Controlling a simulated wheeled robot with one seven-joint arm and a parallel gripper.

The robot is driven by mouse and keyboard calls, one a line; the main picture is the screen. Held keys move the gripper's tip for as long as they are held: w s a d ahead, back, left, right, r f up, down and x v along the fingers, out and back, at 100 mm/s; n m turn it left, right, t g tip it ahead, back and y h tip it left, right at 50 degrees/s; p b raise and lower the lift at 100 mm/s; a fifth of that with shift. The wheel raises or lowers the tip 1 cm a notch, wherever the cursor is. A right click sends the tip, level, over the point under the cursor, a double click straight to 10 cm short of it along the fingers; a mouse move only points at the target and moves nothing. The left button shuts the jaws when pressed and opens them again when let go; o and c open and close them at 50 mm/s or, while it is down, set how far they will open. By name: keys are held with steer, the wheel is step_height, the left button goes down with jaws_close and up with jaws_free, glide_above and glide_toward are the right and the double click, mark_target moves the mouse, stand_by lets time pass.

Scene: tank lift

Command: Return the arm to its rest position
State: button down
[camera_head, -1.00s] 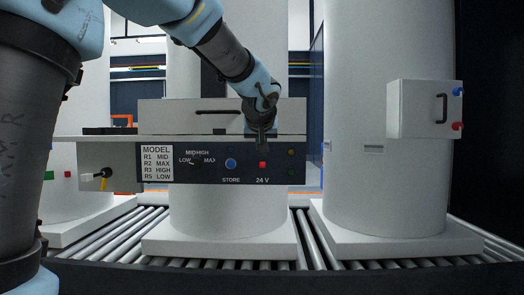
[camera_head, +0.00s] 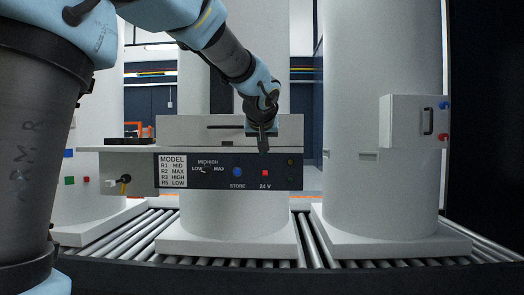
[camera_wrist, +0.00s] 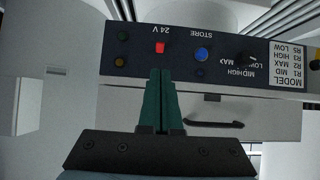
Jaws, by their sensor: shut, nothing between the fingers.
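My gripper (camera_head: 264,146) hangs from the end of my arm in front of the middle tank's control panel (camera_head: 222,183), just above its red 24 V button (camera_head: 265,173). In the wrist view my gripper's two green fingers (camera_wrist: 163,75) are together with nothing between them. They point toward the red button (camera_wrist: 160,48), and I cannot tell from the views how far apart they are. The blue STORE button (camera_head: 238,172) is left of the red one. A small selector knob (camera_head: 205,170) sits by the LOW, MID, HIGH and MAX marks.
A grey drawer front with a dark handle (camera_head: 225,127) is above the panel. A right tank (camera_head: 383,60) carries a box (camera_head: 412,122) with a handle and blue and red knobs. A key-like yellow part (camera_head: 125,180) is left of the panel. Rollers (camera_head: 120,238) run under the tanks.

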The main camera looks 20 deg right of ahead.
steer(key=s+a+f+n+g+y, duration=0.1)
steer(key=a+f+n+g+y, duration=0.2)
steer(key=a+f, duration=1.5)
steer(key=s+a+f+g+y, duration=0.1)
steer(key=s+a+f+g, duration=0.4)
steer(key=s+a+f, duration=1.05)
step_height(320, 180, up, 27)
steer(key=a+p, duration=0.2)
steer(key=p, duration=2.3)
steer(key=shift+s+n, duration=0.3)
steer(key=shift+n, duration=0.1)
